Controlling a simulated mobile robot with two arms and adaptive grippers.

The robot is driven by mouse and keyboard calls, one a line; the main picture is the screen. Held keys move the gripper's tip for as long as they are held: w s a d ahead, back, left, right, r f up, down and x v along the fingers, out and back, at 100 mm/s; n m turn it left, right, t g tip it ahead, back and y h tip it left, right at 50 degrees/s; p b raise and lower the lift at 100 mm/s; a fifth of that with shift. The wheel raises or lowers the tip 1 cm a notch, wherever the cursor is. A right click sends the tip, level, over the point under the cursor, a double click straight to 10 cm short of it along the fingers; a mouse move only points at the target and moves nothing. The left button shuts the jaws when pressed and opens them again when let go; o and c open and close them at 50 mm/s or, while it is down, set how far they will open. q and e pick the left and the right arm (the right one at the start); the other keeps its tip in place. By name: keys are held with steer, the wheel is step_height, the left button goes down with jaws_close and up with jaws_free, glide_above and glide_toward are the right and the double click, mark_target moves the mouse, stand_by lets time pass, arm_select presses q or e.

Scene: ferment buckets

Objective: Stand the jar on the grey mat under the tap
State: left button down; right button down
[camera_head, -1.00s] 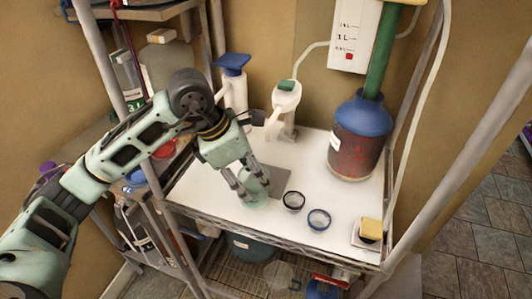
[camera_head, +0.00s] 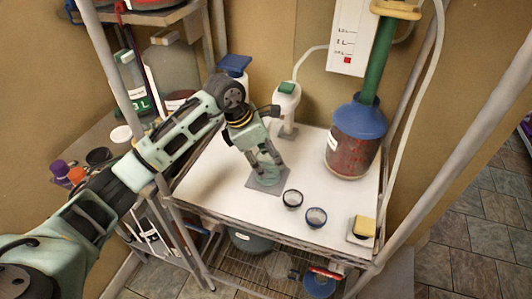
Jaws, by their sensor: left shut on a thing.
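The jar (camera_head: 268,178), small and pale green, is between the fingers of my left gripper (camera_head: 266,166), which is shut on it. The jar looks upright and is over the grey mat (camera_head: 254,187), whose edges show around its base. I cannot tell whether the base touches the mat. The tap (camera_head: 287,104) is white with a green top and stands behind the gripper; its spout is partly hidden by my gripper. My right gripper is not in view.
Two small dark-rimmed cups (camera_head: 292,199) and (camera_head: 316,217) stand right of the mat. A red vessel with a blue top (camera_head: 354,145) stands at the back right. Shelf posts flank the white tabletop (camera_head: 215,185).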

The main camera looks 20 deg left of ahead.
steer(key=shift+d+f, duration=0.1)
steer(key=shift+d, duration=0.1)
arm_select(q)
steer(key=c, duration=0.7)
jaws_free()
steer(key=shift+f, duration=0.1)
steer(key=shift+c, duration=0.2)
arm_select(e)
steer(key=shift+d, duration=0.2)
arm_select(q)
steer(key=shift+r, duration=0.2)
steer(key=shift+a+r, duration=0.15)
steer(key=shift+r, duration=0.2)
steer(key=b+v, duration=0.3)
steer(key=v, duration=0.8)
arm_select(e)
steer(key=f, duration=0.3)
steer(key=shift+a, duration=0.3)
arm_select(q)
steer(key=shift+s, duration=0.15)
